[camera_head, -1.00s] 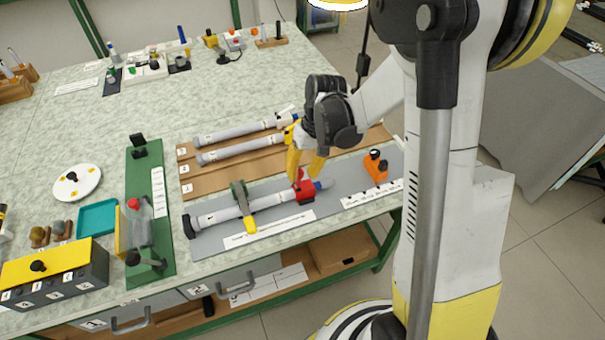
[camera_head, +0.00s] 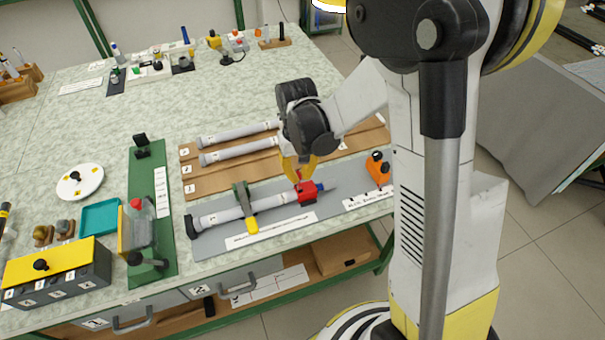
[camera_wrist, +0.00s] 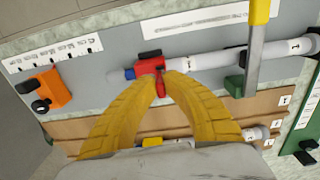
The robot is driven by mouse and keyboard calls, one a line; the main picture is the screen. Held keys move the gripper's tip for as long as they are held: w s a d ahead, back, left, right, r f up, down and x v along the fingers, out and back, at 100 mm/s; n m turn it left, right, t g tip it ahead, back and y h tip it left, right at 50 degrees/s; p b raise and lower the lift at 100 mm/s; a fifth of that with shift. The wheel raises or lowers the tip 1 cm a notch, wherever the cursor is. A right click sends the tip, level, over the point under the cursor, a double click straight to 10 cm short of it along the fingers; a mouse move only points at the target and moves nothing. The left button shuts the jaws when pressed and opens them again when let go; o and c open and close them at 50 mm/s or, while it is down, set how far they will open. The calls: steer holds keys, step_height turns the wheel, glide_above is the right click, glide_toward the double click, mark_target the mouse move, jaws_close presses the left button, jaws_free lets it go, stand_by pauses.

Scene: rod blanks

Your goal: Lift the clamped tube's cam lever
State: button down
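The clamped grey tube (camera_head: 222,216) lies on a grey mat, held by a green clamp (camera_head: 241,196) with a yellow handle (camera_head: 251,224). A red cam fitting (camera_head: 309,192) sits at its right end, beside a blue tip. In the wrist view the red fitting (camera_wrist: 150,66) carries a small red cam lever (camera_wrist: 161,87). My gripper (camera_head: 298,181) has its yellow fingers pointing down at the fitting. In the wrist view the fingertips of my gripper (camera_wrist: 165,78) are close together on both sides of the lever and seem to touch it. The fingers partly hide the lever.
An orange block with a black knob (camera_head: 378,168) stands right of the fitting. Grey tubes (camera_head: 240,151) lie on brown boards behind. A green plate (camera_head: 152,190) with a bottle is at left. The bench's front edge is close to the mat.

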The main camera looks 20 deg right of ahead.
mark_target(299, 176)
steer(key=c, duration=1.5)
jaws_free()
step_height(299, 176, up, 12)
steer(key=shift+a, duration=0.15)
steer(key=s+r+t, duration=0.3)
steer(key=s, duration=0.4)
steer(key=s+r+t, duration=0.3)
steer(key=s+t, duration=0.1)
steer(key=s, duration=0.3)
steer(key=shift+s, duration=0.2)
